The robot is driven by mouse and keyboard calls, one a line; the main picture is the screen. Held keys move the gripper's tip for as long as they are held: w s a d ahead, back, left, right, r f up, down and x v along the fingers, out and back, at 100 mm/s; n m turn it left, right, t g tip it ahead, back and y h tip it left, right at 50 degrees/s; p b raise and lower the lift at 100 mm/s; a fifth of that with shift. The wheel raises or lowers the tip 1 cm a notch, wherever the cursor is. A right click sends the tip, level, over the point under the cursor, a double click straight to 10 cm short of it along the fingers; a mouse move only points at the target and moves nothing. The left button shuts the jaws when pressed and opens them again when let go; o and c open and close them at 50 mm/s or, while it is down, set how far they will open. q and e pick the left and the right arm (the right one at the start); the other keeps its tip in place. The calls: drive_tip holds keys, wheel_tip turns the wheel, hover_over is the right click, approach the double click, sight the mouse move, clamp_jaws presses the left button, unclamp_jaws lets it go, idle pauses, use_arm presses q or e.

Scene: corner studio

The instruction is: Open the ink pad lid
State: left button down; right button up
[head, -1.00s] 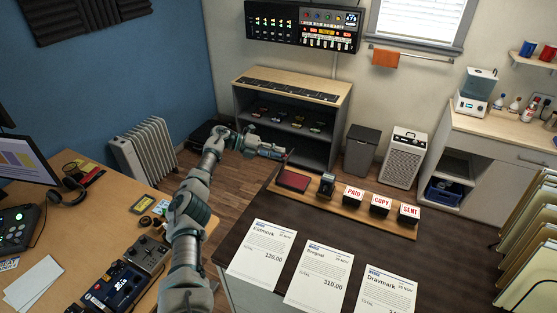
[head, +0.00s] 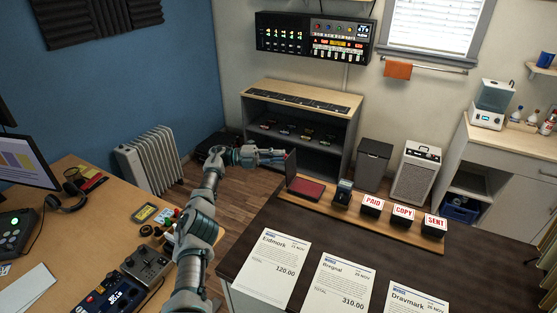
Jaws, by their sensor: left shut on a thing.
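The ink pad (head: 305,189) sits at the left end of a wooden strip on the dark desk. Its lid (head: 290,165) stands raised, roughly upright, at the pad's left side, and the dark red pad surface shows. My left gripper (head: 284,157) is at the upper part of the lid and shut on it. My left arm reaches in from the lower left. My right gripper is out of the picture.
Right of the pad on the wooden strip (head: 409,238) stand a small dark stamper (head: 343,192) and stamps marked PAID (head: 372,205), COPY (head: 403,215) and SENT (head: 434,226). Invoices (head: 272,268) lie in front on the dark desk (head: 238,265).

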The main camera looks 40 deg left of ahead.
use_arm(q)
drive_tip(key=shift+f, duration=0.25)
drive_tip(key=c, duration=1.2)
unclamp_jaws()
drive_tip(key=shift+o, duration=0.8)
drive_tip(key=shift+w, duration=0.2)
drive_tip(key=shift+r, duration=0.15)
wheel_tip(320, 180, up, 10)
drive_tip(key=shift+w+f, duration=0.15)
drive_tip(key=shift+f, duration=0.05)
drive_tip(key=shift+a, duration=0.2)
